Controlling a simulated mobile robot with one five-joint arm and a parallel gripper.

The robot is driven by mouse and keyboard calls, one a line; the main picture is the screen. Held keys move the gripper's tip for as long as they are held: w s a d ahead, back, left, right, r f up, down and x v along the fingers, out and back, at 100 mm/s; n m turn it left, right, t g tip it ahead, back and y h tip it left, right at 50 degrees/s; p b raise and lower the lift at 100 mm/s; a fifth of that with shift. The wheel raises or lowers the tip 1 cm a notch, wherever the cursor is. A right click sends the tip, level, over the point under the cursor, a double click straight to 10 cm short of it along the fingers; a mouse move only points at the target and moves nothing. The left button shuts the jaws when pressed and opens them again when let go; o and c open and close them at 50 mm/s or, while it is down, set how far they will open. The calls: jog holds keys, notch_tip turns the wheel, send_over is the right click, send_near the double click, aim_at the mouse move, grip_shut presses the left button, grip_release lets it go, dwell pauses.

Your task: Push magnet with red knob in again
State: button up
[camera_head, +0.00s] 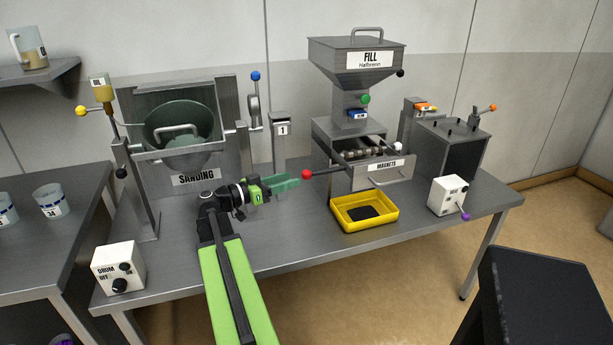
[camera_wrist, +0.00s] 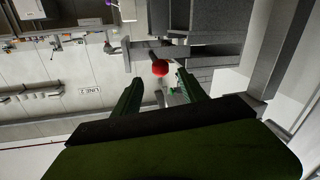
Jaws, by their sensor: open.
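The red knob (camera_head: 306,174) sits at the left end of a thin rod that sticks out to the left of the magnets drawer (camera_head: 385,172) under the fill hopper. My gripper (camera_head: 297,181) is to the left of the knob, with its green fingers pointing right towards it. In the wrist view the red knob (camera_wrist: 160,68) shows just beyond and between the tips of my open gripper (camera_wrist: 156,82). The fingers are apart and nothing is held. Whether a fingertip touches the knob I cannot tell. The magnet's inner end is hidden.
A yellow tray (camera_head: 364,212) stands below the drawer. The fill hopper (camera_head: 356,60) rises above it. The sanding drum (camera_head: 180,132) stands left, behind my arm. A post marked 1 (camera_head: 281,140) is behind my gripper. A white switch box (camera_head: 448,195) is at right.

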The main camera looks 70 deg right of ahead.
aim_at(308, 174)
jog(key=x, duration=0.7)
jog(key=shift+s+d, duration=0.15)
jog(key=shift+d, duration=0.05)
grip_shut()
dwell(1.0)
